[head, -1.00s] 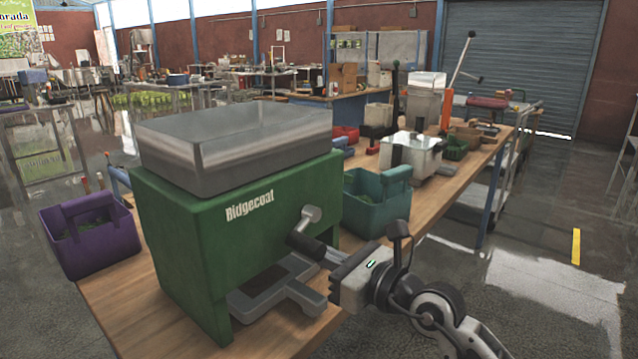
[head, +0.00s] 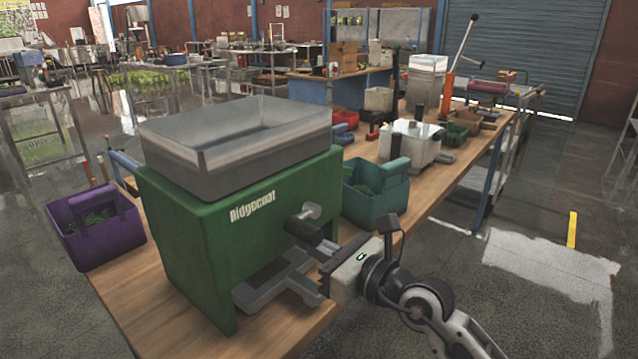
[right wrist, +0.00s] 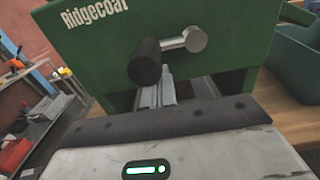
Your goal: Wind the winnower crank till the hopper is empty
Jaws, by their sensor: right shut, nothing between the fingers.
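The green winnower (head: 245,255), lettered "Ridgecoat", stands on the near end of the wooden bench. Its grey see-through hopper (head: 255,160) sits on top; I cannot make out any contents. The crank has a metal hub (head: 311,210) and a black handle (head: 303,228) on the front face; the handle also shows in the right wrist view (right wrist: 145,62). My right gripper (head: 325,274) is shut and empty, just below and in front of the handle, apart from it. It also shows in the right wrist view (right wrist: 158,92). My left gripper is out of view.
A grey outlet tray (head: 262,292) juts from the winnower's base, close to my right gripper. A purple tote (head: 100,235) stands to the left and a teal tote (head: 375,195) to the right. More equipment stands farther along the bench. The floor at right is clear.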

